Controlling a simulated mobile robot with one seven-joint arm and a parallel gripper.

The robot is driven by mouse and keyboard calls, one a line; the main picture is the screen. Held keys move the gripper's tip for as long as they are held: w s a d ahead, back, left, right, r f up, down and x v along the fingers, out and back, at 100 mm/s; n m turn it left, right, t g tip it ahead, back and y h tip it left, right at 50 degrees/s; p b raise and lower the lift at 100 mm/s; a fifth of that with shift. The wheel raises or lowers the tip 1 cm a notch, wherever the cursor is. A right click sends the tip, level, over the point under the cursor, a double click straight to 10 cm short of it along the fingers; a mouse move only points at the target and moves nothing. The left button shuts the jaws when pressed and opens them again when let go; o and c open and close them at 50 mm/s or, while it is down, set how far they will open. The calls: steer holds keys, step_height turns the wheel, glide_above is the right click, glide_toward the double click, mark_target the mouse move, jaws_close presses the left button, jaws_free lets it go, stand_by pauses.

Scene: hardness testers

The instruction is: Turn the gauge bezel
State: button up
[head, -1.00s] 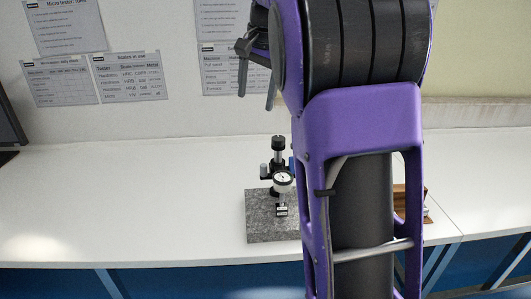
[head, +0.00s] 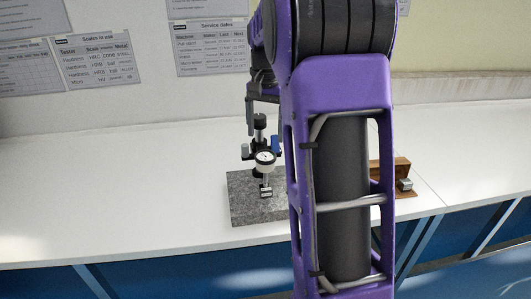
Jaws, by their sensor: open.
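The dial gauge (head: 265,158) has a white round face in a dark ring, the bezel. It hangs on a stand with a black column and knob (head: 260,122), on a grey speckled stone plate (head: 244,207). A small block sits under the gauge's stem. My gripper (head: 262,118) is seen from the side, pointing down, open and empty. In the picture its fingers reach the level of the stand's top knob, above the gauge face. I cannot tell how far they are in depth from the stand. My purple arm hides the plate's right part.
A wooden block with a metal part (head: 404,184) stands right of my arm, partly hidden. The white bench (head: 110,200) is clear at left. Paper sheets (head: 97,58) hang on the wall behind. Blue cabinet fronts (head: 170,280) lie below the bench's front edge.

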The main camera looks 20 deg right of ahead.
mark_target(265, 155)
step_height(265, 155, down, 6)
steer(key=shift+f+b, duration=0.1)
steer(key=shift+b, duration=0.3)
steer(key=shift+c, duration=0.2)
steer(key=c, duration=1)
steer(key=shift+c, duration=0.2)
